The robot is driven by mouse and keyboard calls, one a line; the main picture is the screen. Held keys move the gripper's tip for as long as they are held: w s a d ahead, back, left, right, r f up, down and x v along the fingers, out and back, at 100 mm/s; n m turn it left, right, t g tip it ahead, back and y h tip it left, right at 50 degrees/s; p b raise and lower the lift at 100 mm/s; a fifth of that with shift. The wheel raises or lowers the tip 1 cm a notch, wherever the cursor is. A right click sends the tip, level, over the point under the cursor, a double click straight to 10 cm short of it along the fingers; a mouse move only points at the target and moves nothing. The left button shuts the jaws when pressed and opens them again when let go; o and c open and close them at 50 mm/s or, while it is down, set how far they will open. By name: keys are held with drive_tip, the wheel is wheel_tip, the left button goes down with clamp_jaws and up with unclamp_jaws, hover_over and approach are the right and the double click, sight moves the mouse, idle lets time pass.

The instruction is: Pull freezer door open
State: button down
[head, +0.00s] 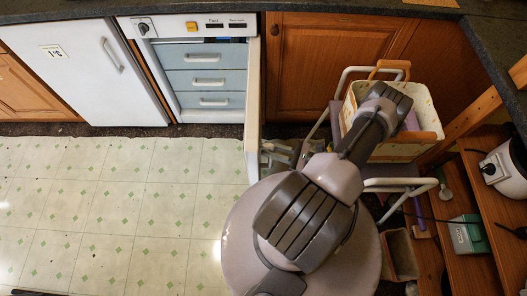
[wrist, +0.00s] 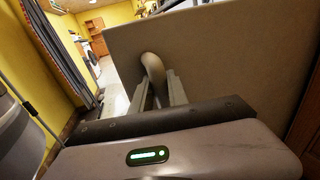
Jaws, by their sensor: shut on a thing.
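The freezer (head: 194,24) is the white appliance under the worktop in the head view, with pale blue drawers (head: 205,80) showing inside. Its white door (head: 252,100) stands wide open, seen nearly edge-on, at roughly a right angle to the front. My gripper (head: 270,152) is on the right side of the door, at its outer face near the free edge. In the wrist view, the curved door handle (wrist: 152,66) lies between my fingers, which are shut on it. The broad door face (wrist: 225,55) fills the right of that view. The fingertips are partly hidden.
A closed white fridge (head: 85,70) stands left of the freezer. Tiled floor (head: 110,200) is clear at left. A trolley (head: 400,182) with a cream bin (head: 425,112) stands right, close to my arm. Wooden shelves (head: 490,200) line the right edge.

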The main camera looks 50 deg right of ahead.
drive_tip(key=shift+s+d, duration=0.6)
drive_tip(key=shift+d, duration=0.1)
drive_tip(key=c, duration=1.3)
unclamp_jaws()
